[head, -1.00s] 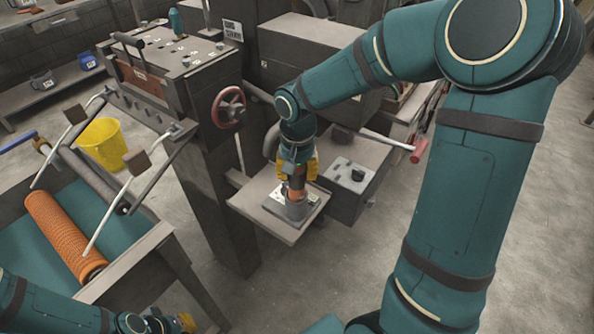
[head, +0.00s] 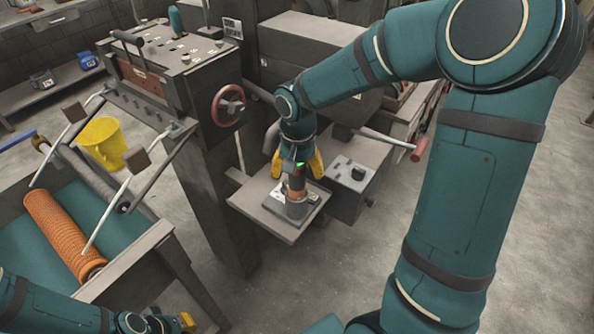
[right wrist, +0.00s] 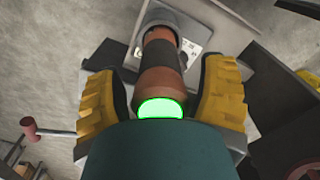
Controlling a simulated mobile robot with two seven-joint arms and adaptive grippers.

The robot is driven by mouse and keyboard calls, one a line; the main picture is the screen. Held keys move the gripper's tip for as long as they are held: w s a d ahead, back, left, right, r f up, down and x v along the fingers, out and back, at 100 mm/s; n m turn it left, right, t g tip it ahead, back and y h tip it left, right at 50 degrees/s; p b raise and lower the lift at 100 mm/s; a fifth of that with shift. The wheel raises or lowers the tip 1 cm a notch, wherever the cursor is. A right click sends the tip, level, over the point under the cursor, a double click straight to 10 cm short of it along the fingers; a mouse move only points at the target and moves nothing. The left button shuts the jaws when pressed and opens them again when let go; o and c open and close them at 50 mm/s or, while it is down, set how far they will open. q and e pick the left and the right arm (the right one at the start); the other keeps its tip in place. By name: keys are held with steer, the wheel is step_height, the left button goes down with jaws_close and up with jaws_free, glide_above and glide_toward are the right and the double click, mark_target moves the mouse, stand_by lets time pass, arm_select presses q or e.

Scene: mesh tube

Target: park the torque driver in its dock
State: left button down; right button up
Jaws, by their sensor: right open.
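The torque driver (head: 297,184), orange-brown with a dark band, stands upright in its grey dock (head: 297,208) on a small shelf. Its top end glows green. In the right wrist view the driver (right wrist: 160,75) runs into the round grey dock cup (right wrist: 158,14). My right gripper (head: 297,170) is open above the shelf, its yellow fingers spread on either side of the driver's upper part. In the right wrist view gaps show between the driver and both fingers. My left gripper (head: 172,324) is at the bottom left edge, partly cut off; its opening is unclear.
The shelf (head: 250,203) juts out beside a machine column with a red handwheel (head: 228,106). A box with a black knob (head: 358,173) and a red-ended lever (head: 420,150) are to the right. An orange mesh roll (head: 62,235) and yellow bucket (head: 103,142) are at left.

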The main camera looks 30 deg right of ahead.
step_height(320, 180, up, 12)
steer(key=shift+f, duration=0.1)
stand_by(0.4)
